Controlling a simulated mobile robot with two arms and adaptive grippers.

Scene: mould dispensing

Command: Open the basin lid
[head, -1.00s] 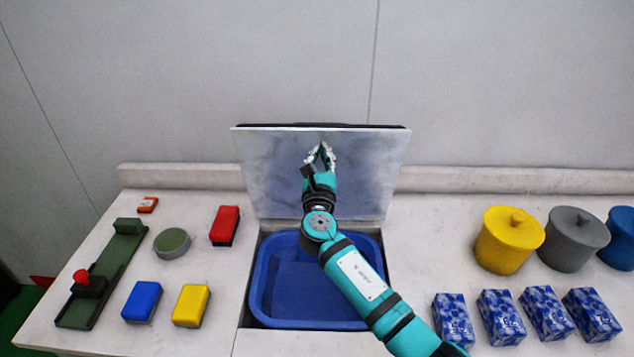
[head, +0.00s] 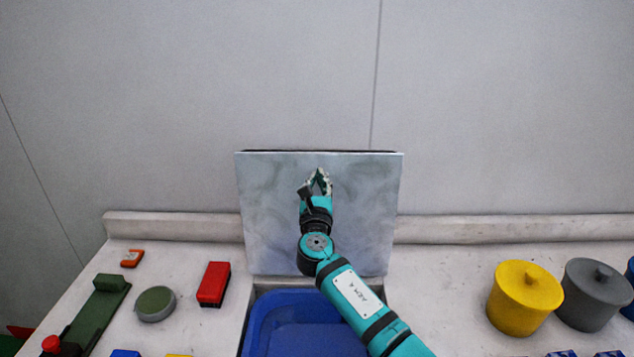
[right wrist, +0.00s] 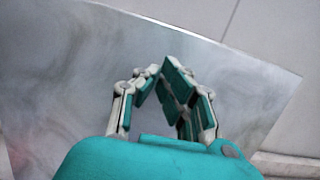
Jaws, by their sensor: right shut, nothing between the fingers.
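The basin lid (head: 270,205) is a grey marbled panel standing raised, close to upright, at the back of the basin opening. It fills much of the right wrist view (right wrist: 50,80). The blue basin (head: 290,334) shows uncovered below it. My right gripper (head: 320,174) is in front of the lid near its upper middle, with its fingertips together and nothing between them. In the right wrist view the fingers (right wrist: 166,72) lie against the lid's face; I cannot tell whether they touch it. My left gripper is not in view.
On the right are a yellow lidded pot (head: 524,297) and a grey one (head: 592,293). A low ledge (head: 500,229) runs along the back.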

